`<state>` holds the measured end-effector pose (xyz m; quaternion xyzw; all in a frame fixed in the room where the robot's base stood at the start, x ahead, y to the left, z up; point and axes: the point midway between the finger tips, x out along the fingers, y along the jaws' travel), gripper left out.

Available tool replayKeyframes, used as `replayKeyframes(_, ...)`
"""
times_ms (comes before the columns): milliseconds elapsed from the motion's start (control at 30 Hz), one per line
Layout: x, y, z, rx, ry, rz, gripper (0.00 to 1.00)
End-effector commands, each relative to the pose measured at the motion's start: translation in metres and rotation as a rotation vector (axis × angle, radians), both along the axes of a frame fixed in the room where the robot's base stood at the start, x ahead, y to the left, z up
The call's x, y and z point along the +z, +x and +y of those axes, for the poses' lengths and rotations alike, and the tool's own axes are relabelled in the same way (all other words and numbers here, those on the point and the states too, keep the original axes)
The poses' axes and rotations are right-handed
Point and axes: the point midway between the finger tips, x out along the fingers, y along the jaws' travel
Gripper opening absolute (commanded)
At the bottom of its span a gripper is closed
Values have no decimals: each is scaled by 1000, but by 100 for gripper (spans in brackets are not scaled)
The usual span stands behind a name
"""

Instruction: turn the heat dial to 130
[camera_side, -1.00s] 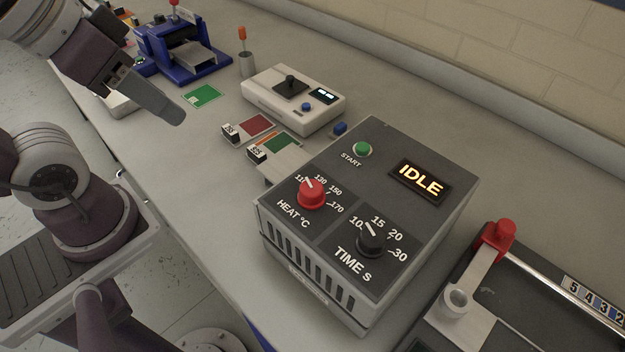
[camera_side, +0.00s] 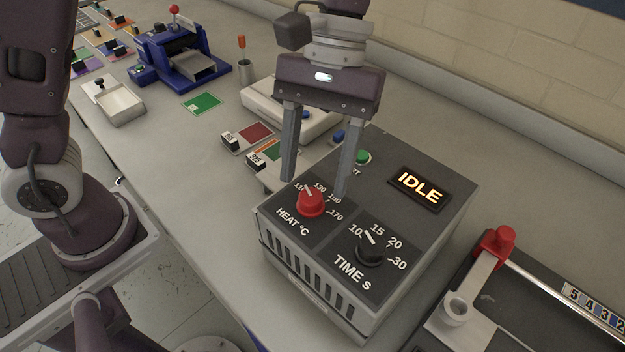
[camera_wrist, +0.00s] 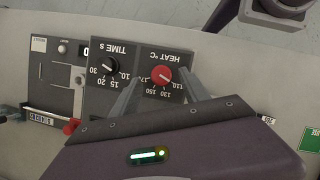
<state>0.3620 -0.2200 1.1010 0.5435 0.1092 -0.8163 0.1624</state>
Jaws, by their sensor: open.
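The heat dial (camera_side: 310,203) is a red knob on the front left of the dark dryer panel, under labels from 110 to 170. Its white pointer mark is aimed up and left, on the 110 side; the exact setting is hard to read. In the wrist view the red heat dial (camera_wrist: 161,76) sits between the finger ends. My gripper (camera_side: 315,187) is open and empty, pointing down over the panel, its two grey fingers spread either side of and above the dial. The fingers do not visibly touch the dial. The gripper also shows in the wrist view (camera_wrist: 162,82).
The black time dial (camera_side: 371,248) stands close to the right of the heat dial. A green start button (camera_side: 362,157) and a display reading IDLE (camera_side: 420,187) are further back on the panel.

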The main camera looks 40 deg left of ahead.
Motion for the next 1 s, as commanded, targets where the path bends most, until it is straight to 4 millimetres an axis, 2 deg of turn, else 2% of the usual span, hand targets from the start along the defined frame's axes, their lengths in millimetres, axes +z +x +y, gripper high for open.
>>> replayKeyframes(167,-21,-8,-3,0,0,0,53)
replayKeyframes(433,-24,-9,-3,-1,0,-3,53)
replayKeyframes(700,-23,-9,-3,-1,0,-3,0)
replayKeyframes(1000,-24,-8,-4,-33,-1,-5,0)
